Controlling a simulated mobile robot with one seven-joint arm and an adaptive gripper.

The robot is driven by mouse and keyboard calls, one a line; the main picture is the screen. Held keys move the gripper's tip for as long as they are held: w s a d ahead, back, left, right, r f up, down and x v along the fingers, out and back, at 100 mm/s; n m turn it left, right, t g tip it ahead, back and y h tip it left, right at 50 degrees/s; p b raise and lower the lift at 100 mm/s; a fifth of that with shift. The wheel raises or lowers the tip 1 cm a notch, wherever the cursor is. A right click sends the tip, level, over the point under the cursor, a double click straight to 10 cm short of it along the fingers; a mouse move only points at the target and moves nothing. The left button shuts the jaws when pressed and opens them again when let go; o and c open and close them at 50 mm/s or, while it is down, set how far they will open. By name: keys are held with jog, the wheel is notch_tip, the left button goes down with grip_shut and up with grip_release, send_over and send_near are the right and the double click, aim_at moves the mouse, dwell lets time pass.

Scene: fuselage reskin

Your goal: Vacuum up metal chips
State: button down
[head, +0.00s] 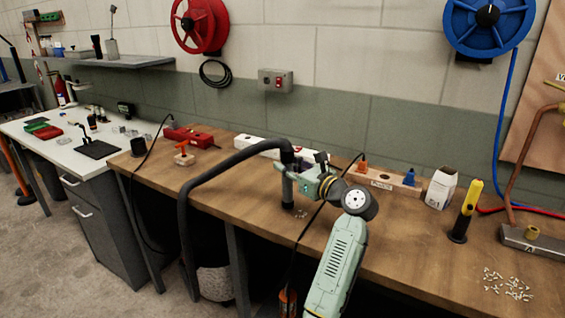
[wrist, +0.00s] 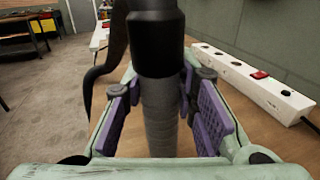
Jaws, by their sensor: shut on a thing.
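My gripper (head: 291,178) is shut on the dark vacuum nozzle (head: 288,192), which stands close to upright over the wooden bench. In the wrist view the purple-padded fingers (wrist: 160,105) sit either side of the nozzle's ribbed grey grip (wrist: 160,112). A black hose (head: 215,165) arches from the nozzle's top to the left and down past the bench's front edge. A few small metal chips (head: 301,214) lie on the bench just right of the nozzle's lower end. I cannot tell whether the nozzle touches the bench. The wrist view does not show the chips.
A white power strip (head: 262,147) lies behind the nozzle. A wooden block (head: 382,180) with orange and blue pieces, a white box (head: 441,187) and a yellow-and-black tool (head: 468,208) stand to the right. Several small pale pieces (head: 508,286) lie scattered at the right front.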

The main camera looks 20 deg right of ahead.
jog(key=s+d, duration=0.3)
jog(key=s, duration=0.1)
notch_tip(320, 180, up, 8)
jog(key=shift+f, duration=0.2)
dwell(1.7)
jog(key=shift+w, duration=0.1)
dwell(0.6)
